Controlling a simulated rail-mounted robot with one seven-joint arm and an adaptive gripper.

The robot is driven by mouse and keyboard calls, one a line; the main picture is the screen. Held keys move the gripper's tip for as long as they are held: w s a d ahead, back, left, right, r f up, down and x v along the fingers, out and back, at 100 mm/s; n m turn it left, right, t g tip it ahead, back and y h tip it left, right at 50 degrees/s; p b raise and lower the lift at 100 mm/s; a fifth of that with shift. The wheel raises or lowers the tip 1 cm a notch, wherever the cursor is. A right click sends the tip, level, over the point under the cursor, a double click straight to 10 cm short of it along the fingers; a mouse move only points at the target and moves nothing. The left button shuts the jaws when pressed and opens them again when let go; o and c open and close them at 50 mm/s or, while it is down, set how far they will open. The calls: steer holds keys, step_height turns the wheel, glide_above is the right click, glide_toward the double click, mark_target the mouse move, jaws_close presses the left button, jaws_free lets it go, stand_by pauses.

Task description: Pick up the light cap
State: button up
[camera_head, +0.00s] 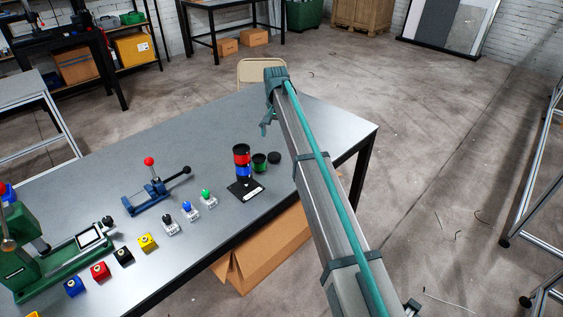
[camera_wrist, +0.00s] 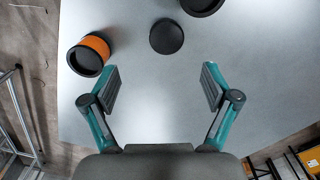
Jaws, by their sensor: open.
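The light cap is a small black disc (camera_head: 275,158) lying flat on the table, beside the green light module (camera_head: 259,162). In the wrist view the cap (camera_wrist: 166,37) sits just beyond the fingertips, roughly centred between them. My gripper (camera_wrist: 162,82) is open and empty, with its two fingers spread wide above the table and apart from the cap. In the head view my gripper (camera_head: 266,122) is partly hidden by my arm, over the far part of the table. The light tower (camera_head: 242,162), with red and blue sections, stands upright on a black base.
An orange-banded module (camera_wrist: 88,55) stands left of the cap in the wrist view. Another black round top (camera_wrist: 202,4) is cut off at the upper edge. Small push buttons (camera_head: 187,210) and a blue lever device (camera_head: 153,195) occupy the table further left. The far tabletop is clear.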

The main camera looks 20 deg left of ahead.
mark_target(274, 155)
steer(key=f+p, duration=0.1)
steer(key=f, duration=0.2)
steer(key=f+p, duration=0.2)
steer(key=f, duration=0.2)
steer(key=a+f+p, duration=0.1)
steer(key=f, duration=0.2)
steer(key=shift+w+f, duration=0.1)
steer(key=shift+f, duration=0.1)
steer(key=c, duration=1)
